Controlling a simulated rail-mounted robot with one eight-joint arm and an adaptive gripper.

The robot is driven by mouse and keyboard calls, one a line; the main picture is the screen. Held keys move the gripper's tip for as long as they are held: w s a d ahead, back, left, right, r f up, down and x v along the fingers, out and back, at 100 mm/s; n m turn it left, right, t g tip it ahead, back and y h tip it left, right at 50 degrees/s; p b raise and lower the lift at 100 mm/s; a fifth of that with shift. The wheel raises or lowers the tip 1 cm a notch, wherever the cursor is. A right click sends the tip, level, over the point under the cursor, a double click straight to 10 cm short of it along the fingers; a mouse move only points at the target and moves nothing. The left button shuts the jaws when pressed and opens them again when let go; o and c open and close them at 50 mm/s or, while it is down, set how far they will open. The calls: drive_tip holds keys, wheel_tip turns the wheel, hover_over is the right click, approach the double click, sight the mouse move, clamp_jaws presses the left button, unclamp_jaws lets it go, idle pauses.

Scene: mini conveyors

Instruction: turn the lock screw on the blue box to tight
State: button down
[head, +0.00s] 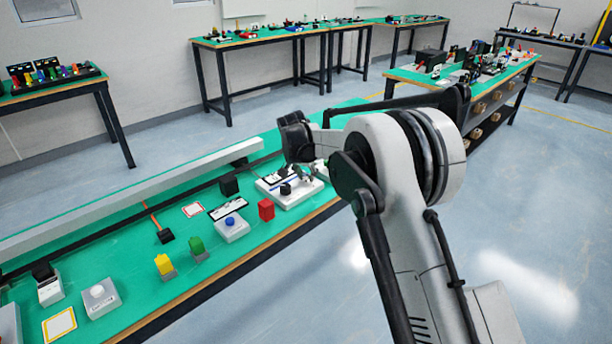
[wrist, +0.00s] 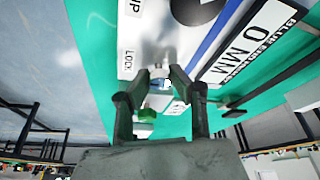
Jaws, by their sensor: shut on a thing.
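My gripper (wrist: 160,78) is shut on a small silver part, which appears to be the lock screw (wrist: 158,72), beside the white LOCK label (wrist: 127,62) in the wrist view. The fingertips hide most of the screw, so its turn cannot be read. A blue strip (wrist: 217,42), perhaps part of the blue box, runs next to a white label (wrist: 254,38) marked 0 MM. In the head view my gripper (head: 309,174) is low over a white fixture (head: 300,199) on the green bench. No separate blue box is clear there.
A red block (head: 266,209) and a white box with a blue button (head: 231,227) stand left of the fixture. A black block (head: 229,185) is behind them. Green (head: 198,250) and yellow (head: 165,266) blocks stand nearer. A grey rail (head: 150,195) runs along the bench's back.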

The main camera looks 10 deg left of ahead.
idle(0.4)
drive_tip(key=c, duration=1.5)
unclamp_jaws()
drive_tip(key=shift+c, duration=0.2)
drive_tip(key=shift+s+r, duration=0.1)
drive_tip(key=shift+r, duration=0.05)
drive_tip(key=v, duration=1.1)
drive_tip(key=shift+a+r, duration=0.15)
drive_tip(key=shift+r, duration=0.15)
drive_tip(key=shift+s, duration=0.15)
